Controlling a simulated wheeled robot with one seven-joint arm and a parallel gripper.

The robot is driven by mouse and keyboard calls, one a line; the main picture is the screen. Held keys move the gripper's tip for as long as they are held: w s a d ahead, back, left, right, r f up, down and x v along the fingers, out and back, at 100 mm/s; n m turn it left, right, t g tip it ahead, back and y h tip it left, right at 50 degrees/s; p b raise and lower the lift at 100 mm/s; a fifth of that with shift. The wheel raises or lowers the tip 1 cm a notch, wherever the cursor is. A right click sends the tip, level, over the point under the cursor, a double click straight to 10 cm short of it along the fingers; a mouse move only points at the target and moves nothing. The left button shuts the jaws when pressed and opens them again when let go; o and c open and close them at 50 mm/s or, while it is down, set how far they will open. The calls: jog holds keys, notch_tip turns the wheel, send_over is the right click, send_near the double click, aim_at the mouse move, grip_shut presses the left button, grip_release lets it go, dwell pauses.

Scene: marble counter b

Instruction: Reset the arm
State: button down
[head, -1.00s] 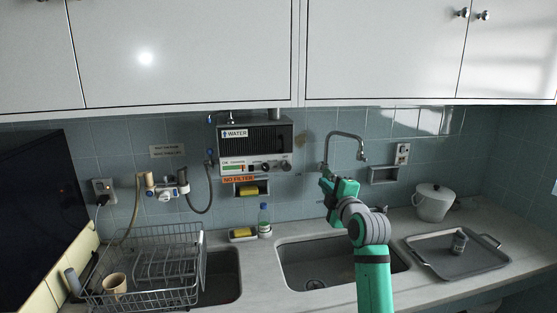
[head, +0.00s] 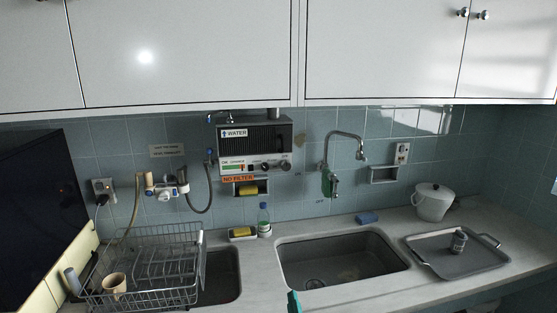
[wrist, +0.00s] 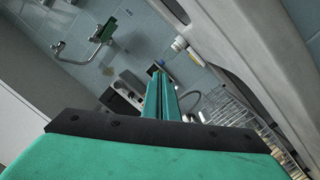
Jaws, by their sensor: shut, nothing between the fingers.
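My gripper (wrist: 162,90) shows in the wrist view with its two green fingers pressed together and nothing between them. It is apart from the counter items seen behind it, and the view is tilted. In the head view only a small green piece of my arm (head: 294,302) shows at the bottom edge, in front of the counter; the rest is out of frame.
The sink basin (head: 345,262) is empty. A wire dish rack (head: 150,268) with a cup (head: 114,284) stands left. A tap (head: 345,135) rises behind.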

jog(key=s+a+f+m+h, duration=0.15)
jog(key=s+f, duration=0.25)
jog(key=s, duration=0.5)
jog(key=s+a+f+m+g, duration=0.1)
jog(key=s+a+f+m, duration=0.15)
jog(key=s+f, duration=0.45)
jog(key=s+a+f+m+h, duration=0.1)
jog(key=s+f+m, duration=0.1)
jog(key=s, duration=0.9)
jog(key=s+r+m, duration=0.1)
jog(key=s+r, duration=0.2)
jog(key=s, duration=0.9)
jog(key=s+r+m+g, duration=0.1)
jog(key=s+r, duration=0.2)
jog(key=s, duration=0.9)
jog(key=shift+d+r+y, duration=0.15)
jog(key=shift+d+y, duration=0.15)
jog(key=shift+y, duration=0.15)
jog(key=shift+s, duration=0.1)
